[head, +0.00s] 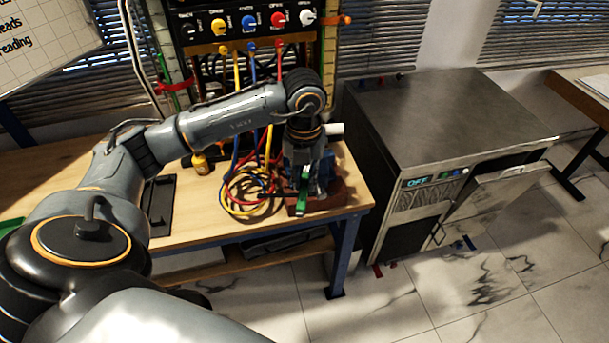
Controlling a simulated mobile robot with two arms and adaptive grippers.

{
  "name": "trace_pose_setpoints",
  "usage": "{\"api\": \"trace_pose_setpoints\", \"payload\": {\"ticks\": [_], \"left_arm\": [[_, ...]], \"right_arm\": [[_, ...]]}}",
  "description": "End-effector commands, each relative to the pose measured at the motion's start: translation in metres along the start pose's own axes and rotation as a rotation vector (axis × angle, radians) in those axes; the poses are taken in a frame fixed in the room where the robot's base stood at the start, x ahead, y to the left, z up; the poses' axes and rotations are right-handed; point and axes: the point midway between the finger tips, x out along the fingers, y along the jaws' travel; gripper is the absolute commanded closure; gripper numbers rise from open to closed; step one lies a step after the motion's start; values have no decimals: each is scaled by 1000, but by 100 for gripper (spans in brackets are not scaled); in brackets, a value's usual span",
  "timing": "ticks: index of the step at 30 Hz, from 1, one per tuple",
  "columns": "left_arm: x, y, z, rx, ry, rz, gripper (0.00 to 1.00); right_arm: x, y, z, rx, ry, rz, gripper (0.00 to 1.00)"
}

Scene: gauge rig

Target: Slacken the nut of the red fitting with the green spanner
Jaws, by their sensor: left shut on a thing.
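My left gripper (304,187) is low over the right end of the wooden bench, pointing down. It is shut on the green spanner (302,203), of which only a short green part shows below the fingers. The spanner is at a reddish-brown block (325,203) on the bench; I cannot tell whether it touches it. The red fitting (280,45) shows under the red knob on the dark panel, with a red hose hanging from it. Its nut is too small to make out. The spanner is well below and apart from this fitting. My right gripper is out of view.
The panel (245,24) carries several coloured knobs. Coiled hoses (247,196) lie left of the gripper, near a yellow bottle (200,163) and a black tray (159,205). A steel cabinet (450,110) with an open flap stands right of the bench.

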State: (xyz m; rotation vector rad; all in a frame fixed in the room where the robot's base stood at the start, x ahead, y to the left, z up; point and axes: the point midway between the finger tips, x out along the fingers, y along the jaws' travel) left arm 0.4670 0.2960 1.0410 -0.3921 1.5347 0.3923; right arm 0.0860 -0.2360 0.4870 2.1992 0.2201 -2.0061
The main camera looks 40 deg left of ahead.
Motion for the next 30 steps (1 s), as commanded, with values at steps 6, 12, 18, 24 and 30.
{"api": "trace_pose_setpoints", "payload": {"ticks": [6, 12, 18, 24, 30], "left_arm": [[-12, 0, 1, 0, -2, -1, 100], [-24, 0, 1, 0, -2, -1, 100], [-36, 0, 1, 0, -2, -1, 100], [-46, 0, 1, 0, -2, -1, 100], [-45, 0, 0, 0, -1, 0, 100]], "right_arm": [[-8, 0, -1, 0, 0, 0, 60], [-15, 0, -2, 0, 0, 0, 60], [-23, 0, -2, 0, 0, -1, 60], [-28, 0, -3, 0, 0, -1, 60], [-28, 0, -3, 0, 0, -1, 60]]}}
